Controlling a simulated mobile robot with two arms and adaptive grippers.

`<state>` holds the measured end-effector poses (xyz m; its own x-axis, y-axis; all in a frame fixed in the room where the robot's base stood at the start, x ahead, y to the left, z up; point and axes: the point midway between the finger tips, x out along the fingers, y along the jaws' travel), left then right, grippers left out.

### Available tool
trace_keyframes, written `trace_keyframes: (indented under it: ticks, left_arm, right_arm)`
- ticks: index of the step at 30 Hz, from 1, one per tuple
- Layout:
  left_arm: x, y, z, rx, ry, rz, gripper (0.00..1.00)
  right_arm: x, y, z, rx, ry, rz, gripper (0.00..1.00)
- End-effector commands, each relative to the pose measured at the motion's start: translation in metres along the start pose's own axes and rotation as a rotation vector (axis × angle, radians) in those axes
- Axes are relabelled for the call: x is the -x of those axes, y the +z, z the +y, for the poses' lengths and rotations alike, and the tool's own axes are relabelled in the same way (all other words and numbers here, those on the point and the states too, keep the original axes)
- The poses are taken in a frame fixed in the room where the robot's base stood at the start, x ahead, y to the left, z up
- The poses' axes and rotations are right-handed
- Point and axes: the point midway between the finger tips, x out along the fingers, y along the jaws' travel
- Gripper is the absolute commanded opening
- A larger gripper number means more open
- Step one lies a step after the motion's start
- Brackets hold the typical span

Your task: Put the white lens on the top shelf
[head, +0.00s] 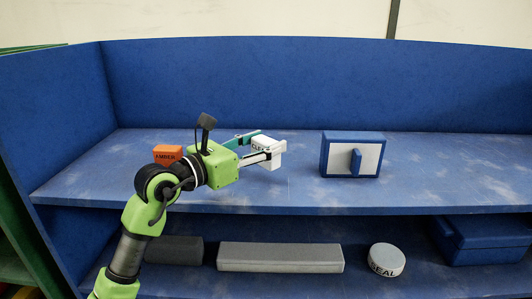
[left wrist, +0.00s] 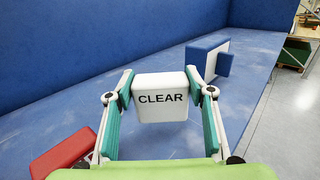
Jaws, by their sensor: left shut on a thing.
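The white lens (head: 266,148) is a small block marked CLEAR. My left gripper (head: 262,150) is shut on it, with a finger on each side. In the left wrist view the white lens (left wrist: 161,98) sits between the teal finger pads of my left gripper (left wrist: 160,100). The lens is over the top shelf (head: 300,195), a scuffed blue board. I cannot tell whether its underside touches the shelf. My right gripper is not in view.
An orange block (head: 168,154) marked AMBER is on the top shelf, left. A blue-and-white box (head: 368,159) stands right of the lens. Below are a grey bar (head: 280,258), a round SEAL piece (head: 386,260) and a blue case (head: 485,240). A red block (left wrist: 63,154) shows in the wrist view.

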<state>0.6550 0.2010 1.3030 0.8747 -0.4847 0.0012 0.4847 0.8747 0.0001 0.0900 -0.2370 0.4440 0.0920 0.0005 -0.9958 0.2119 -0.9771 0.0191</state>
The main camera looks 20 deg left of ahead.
Motion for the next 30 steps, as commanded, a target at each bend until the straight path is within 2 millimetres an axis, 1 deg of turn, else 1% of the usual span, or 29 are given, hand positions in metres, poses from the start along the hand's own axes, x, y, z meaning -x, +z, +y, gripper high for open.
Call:
trace_keyframes:
  ticks: [5,9,12,23,24,25,30]
  left_arm:
    - [-0.011,-0.013,0.002,0.004,-0.001,0.002,0.27]
    - [-0.01,-0.032,0.003,0.004,0.0,0.004,0.27]
    - [-0.01,-0.04,0.003,0.002,0.0,0.0,0.27]
    - [-0.01,-0.046,0.003,0.0,0.0,-0.001,0.27]
    - [-0.01,-0.045,0.003,0.0,0.0,-0.001,0.59]
    - [-0.01,-0.045,0.003,0.0,0.0,-0.001,0.66]
    - [-0.01,-0.045,0.003,0.0,0.0,0.0,0.66]
  right_arm:
    - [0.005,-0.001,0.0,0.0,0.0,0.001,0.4]
    - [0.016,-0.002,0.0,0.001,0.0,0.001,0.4]
    - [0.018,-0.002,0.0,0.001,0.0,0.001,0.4]
    - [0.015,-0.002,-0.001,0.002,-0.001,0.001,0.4]
    - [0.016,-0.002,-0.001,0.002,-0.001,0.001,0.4]
    - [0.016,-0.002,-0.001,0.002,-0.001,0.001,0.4]
    - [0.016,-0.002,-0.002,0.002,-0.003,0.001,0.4]
